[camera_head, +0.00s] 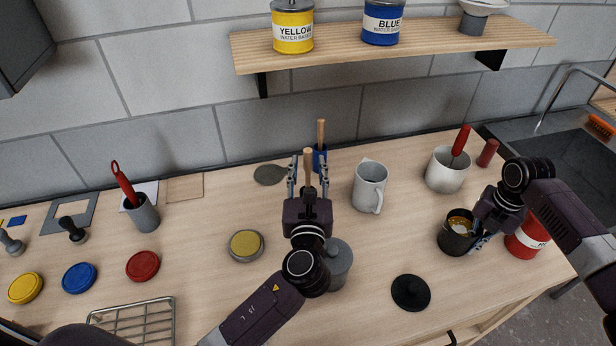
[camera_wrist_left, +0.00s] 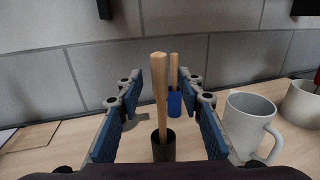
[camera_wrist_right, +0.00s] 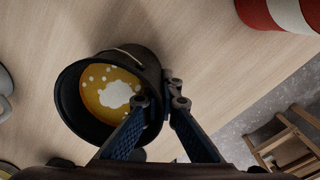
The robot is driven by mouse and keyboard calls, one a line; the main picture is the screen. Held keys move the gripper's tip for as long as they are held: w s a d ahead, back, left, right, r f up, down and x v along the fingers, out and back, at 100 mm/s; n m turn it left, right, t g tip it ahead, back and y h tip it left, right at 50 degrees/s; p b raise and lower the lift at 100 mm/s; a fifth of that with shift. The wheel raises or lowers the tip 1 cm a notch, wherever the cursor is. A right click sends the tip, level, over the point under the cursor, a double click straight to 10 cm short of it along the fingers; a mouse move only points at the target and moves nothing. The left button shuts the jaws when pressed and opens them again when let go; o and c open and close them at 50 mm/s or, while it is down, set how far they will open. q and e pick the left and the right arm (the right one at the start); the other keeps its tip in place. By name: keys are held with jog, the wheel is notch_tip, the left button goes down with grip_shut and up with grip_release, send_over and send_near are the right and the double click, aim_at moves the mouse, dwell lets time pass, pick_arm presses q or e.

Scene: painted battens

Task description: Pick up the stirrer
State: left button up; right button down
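A wooden stirrer (camera_head: 308,168) stands upright between the fingers of my left gripper (camera_head: 307,174). In the left wrist view the stirrer (camera_wrist_left: 160,95) rises from a dark cup (camera_wrist_left: 163,147), with gaps to both open fingers (camera_wrist_left: 160,100). A second wooden stick (camera_wrist_left: 174,72) stands farther back in a blue cup (camera_wrist_left: 175,103); it also shows in the head view (camera_head: 320,132). My right gripper (camera_wrist_right: 164,98) is closed at the wall of a black pot (camera_wrist_right: 68,98) holding yellow paint with white in it; the pot sits at right in the head view (camera_head: 450,238).
A white mug (camera_head: 369,186) stands right of my left gripper. A white pot (camera_head: 445,172) with a red-handled tool, a red can (camera_head: 524,240) and a black lid (camera_head: 411,292) are on the right. A grey canister (camera_head: 340,262) stands beside my left arm. A shelf (camera_head: 400,48) overhangs the back.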

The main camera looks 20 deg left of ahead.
pick_arm(q)
jog(key=shift+x, duration=1.2)
jog(key=shift+s, duration=0.1)
grip_shut()
jog(key=shift+r, duration=0.1)
